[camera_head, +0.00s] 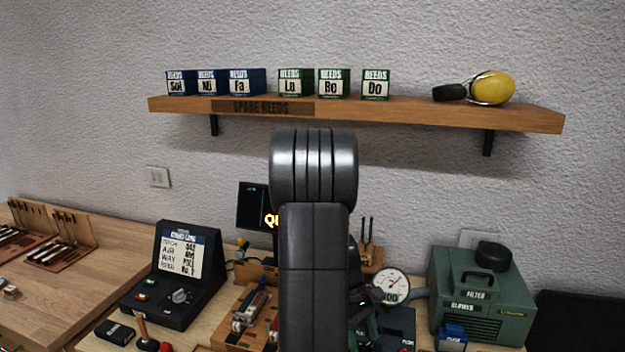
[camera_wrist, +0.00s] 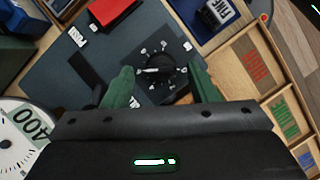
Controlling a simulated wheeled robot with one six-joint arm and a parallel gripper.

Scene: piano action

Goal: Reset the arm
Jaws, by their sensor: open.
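My arm rises in the middle of the head view, with its dark grey links hiding part of the bench behind them. My gripper (camera_wrist: 160,74) shows in the wrist view with its two green fingers spread apart and nothing held between them. Between and beyond the fingers is a dark grey plate (camera_wrist: 105,62) carrying a round black knob (camera_wrist: 158,69) ringed by small marks. I cannot tell how high the fingers are above it. In the head view only a bit of the green gripper shows, low and beside the arm.
A wooden shelf (camera_head: 420,110) with reed boxes (camera_head: 327,84) and yellow earmuffs (camera_head: 491,88) spans the wall. On the bench stand a black console (camera_head: 177,275), a pressure gauge (camera_head: 390,286) and a green blower (camera_head: 480,297). Wooden compartments (camera_wrist: 254,67) lie right of the fingers.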

